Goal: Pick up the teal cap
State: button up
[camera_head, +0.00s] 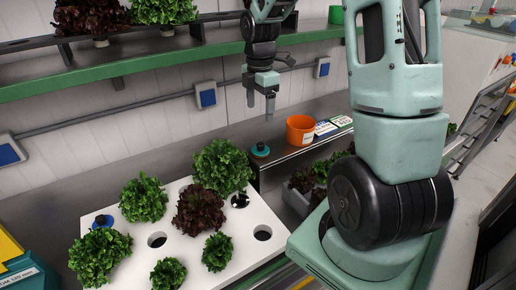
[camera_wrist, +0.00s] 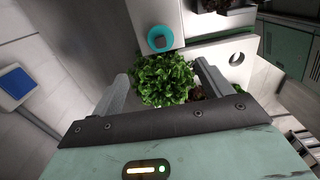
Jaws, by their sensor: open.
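The teal cap (camera_head: 260,150) sits on the near left end of a grey metal shelf, left of an orange pot. It has a dark knob on top. In the wrist view the teal cap (camera_wrist: 160,39) shows as a teal ring with a dark centre, beyond the fingertips and near the top edge. My gripper (camera_head: 261,103) hangs above the cap, pointing down, apart from it. In the wrist view my gripper (camera_wrist: 162,78) has its two fingers wide apart, with nothing held between them.
An orange pot (camera_head: 300,130) stands right of the cap, beside small labelled cards (camera_head: 326,129). A white tray (camera_head: 185,255) with lettuces and holes lies below left. A green-edged shelf (camera_head: 150,63) runs along the wall behind. A green lettuce (camera_head: 223,166) stands close to the cap's left.

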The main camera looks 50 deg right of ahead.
jog(key=p, duration=0.1)
send_over(261, 144)
notch_tip(261, 144, down, 8)
jog(key=shift+w+a+f, duration=0.1)
jog(key=shift+w+f, duration=0.05)
jog(key=shift+f, duration=0.05)
jog(key=shift+f+p, duration=1.2)
jog(key=shift+f, duration=1.5)
jog(key=c, duration=1.1)
